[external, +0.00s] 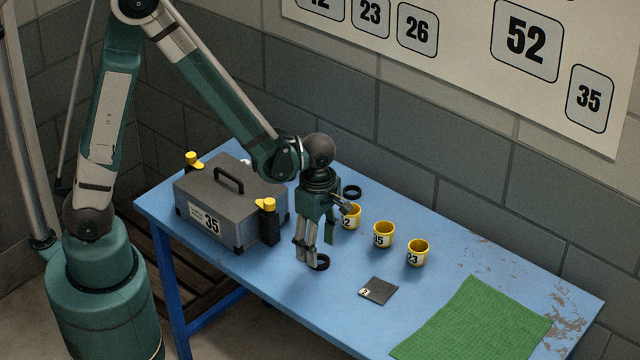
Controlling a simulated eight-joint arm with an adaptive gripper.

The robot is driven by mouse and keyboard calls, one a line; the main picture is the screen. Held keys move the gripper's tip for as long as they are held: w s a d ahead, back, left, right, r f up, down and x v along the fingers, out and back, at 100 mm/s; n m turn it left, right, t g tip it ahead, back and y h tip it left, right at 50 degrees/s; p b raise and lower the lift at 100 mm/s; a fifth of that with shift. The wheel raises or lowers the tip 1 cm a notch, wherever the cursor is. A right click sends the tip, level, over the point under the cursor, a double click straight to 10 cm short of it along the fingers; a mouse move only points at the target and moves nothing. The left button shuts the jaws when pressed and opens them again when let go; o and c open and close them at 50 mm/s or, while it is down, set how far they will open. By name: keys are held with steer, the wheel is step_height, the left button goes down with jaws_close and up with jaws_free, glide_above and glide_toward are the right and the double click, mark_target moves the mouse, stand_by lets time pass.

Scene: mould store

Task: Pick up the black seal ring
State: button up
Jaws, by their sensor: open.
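One black seal ring (322,263) lies flat on the blue table at the foot of my gripper. A second black ring (352,191) lies farther back, behind the yellow cups. My gripper (314,256) points down and is open. Its fingertips are low, close to the front ring and partly hiding its left side. I cannot tell whether the fingers touch this ring or stand around it. The rear ring is clear of the fingers.
A grey case (226,197) marked 35 stands left of my gripper, with a black, yellow-capped bottle (269,223) at its corner. Yellow cups (384,235) stand to the right. A dark square plate (378,291) and a green mat (474,325) lie on the blue table (450,262).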

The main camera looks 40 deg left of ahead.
mark_target(319, 263)
steer(key=shift+w+f+b, duration=0.1)
steer(key=shift+f+b, duration=0.2)
steer(key=shift+f, duration=1.4)
steer(key=c, duration=0.9)
